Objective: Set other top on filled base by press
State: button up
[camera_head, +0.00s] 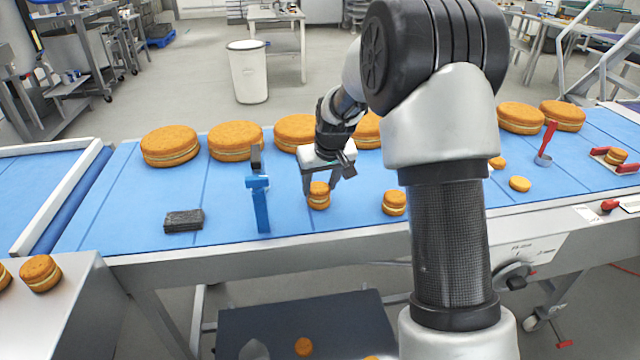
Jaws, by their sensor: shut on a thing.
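My gripper (320,184) is over the middle of the blue belt, fingers down, shut on the upper part of a small orange-brown round (319,203). A pale filling line shows in this round, just above the belt; whether its top is pressed onto the base or only held there I cannot tell. Another small filled round (395,209) stands on the belt to the right, partly beside my arm. A thin lone round piece (520,184), perhaps a top, lies farther right. A small red-edged holder (628,168) with a round in it is at the far right; I cannot tell whether it is the press.
A dark block (184,221) lies farther left. Large filled rounds (169,146) line the belt's back. A red-handled scoop (546,145) is at right. Belt between block and tool is clear. My arm hides the middle right.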

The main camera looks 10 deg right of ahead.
jog(key=shift+f, duration=0.2)
jog(key=o, duration=0.8)
jog(key=shift+o, duration=0.5)
jog(key=o, duration=0.4)
jog(key=shift+r+p, duration=1.85)
jog(key=shift+r, duration=1.65)
